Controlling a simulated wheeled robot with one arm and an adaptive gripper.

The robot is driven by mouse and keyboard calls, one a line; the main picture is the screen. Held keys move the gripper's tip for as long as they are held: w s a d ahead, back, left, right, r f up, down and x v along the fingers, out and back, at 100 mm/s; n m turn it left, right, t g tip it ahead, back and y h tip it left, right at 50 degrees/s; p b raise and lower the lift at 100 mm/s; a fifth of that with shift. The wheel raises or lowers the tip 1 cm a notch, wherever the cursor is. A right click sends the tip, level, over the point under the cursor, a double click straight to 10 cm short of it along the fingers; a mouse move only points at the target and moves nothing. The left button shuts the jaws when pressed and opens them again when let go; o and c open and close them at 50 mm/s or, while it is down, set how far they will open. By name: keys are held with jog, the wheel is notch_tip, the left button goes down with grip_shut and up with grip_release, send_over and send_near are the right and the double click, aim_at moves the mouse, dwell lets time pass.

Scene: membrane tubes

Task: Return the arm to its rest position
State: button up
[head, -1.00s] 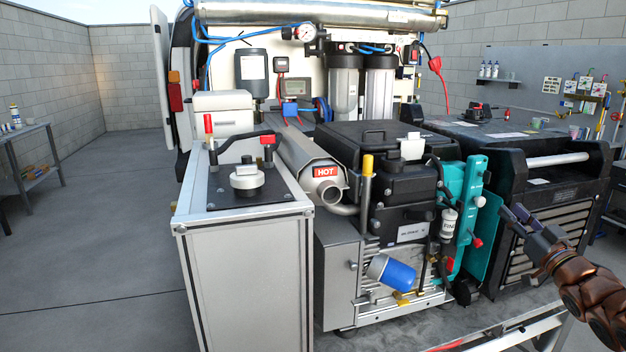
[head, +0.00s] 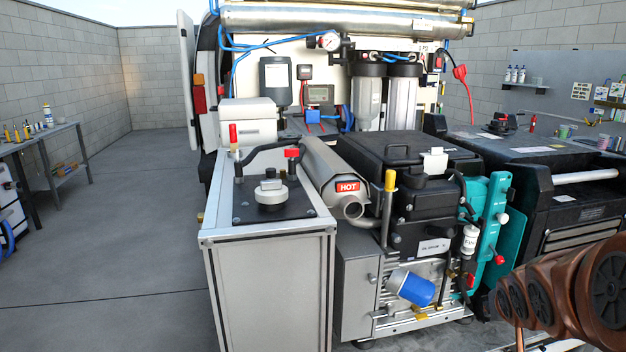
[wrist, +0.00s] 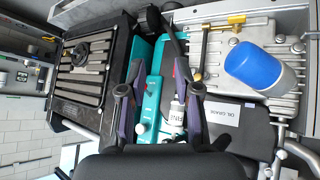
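My gripper (wrist: 160,92) shows in the wrist view with its two dark fingers spread apart. I see nothing held between them; the teal panel (wrist: 150,95) and a white labelled canister (wrist: 177,118) lie beyond the gap. In the head view, my brown arm links (head: 565,290) fill the lower right corner, in front of the black cabinet. The gripper itself cannot be made out in that view.
The engine unit (head: 410,200) with its hot-labelled exhaust (head: 347,187) and blue-capped filter (head: 411,287) stands left of my arm. A grey metal box (head: 265,285) stands in front. Open floor (head: 110,260) lies at the left.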

jog(key=s+a+f+g+y, duration=0.1)
jog(key=s+a+g, duration=0.2)
jog(key=s+a, duration=0.3)
jog(key=s+a+f+n+g+y+p, duration=0.1)
jog(key=s+a+g, duration=0.2)
jog(key=s, duration=1)
jog(key=s+a+f+n+g+y, duration=0.1)
jog(key=s+a+g, duration=0.2)
jog(key=s+a, duration=0.7)
jog(key=shift+s+f+g+y+p, duration=0.25)
jog(key=shift+s+g+y+p, duration=0.1)
jog(key=shift+g+y+p, duration=0.05)
